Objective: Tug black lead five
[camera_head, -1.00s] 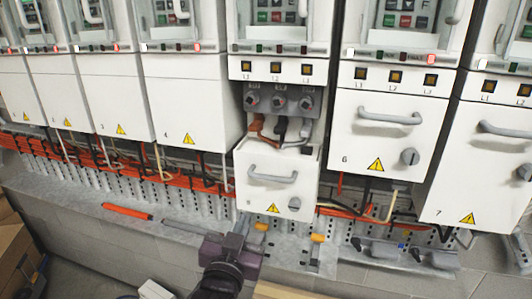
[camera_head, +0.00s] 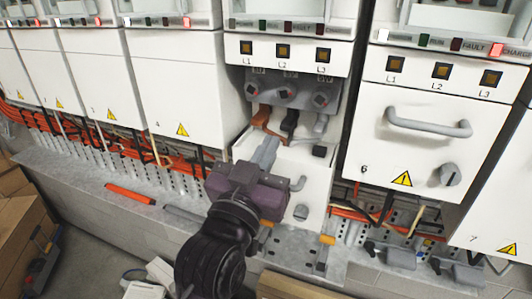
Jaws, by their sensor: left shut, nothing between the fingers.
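The black lead (camera_head: 290,120) of drive five hangs from the middle one of its three grey terminals (camera_head: 288,90), between a brown lead (camera_head: 267,124) on the left and a grey lead (camera_head: 320,126) on the right. My left gripper (camera_head: 268,145) comes up from below, its grey fingers shut and empty. Its tips are just below and left of the black lead, over the top of drive five's lowered white cover (camera_head: 316,190), and appear apart from the lead. The gripper hides much of the cover's front and handle. My right gripper is not in view.
Drive six (camera_head: 425,135), closed, stands close on the right with a protruding handle (camera_head: 428,124). Drive four (camera_head: 178,100) is closed on the left. A grey ledge (camera_head: 85,180) with an orange-handled tool (camera_head: 130,194) runs below. Boxes (camera_head: 20,225) stand on the floor at left.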

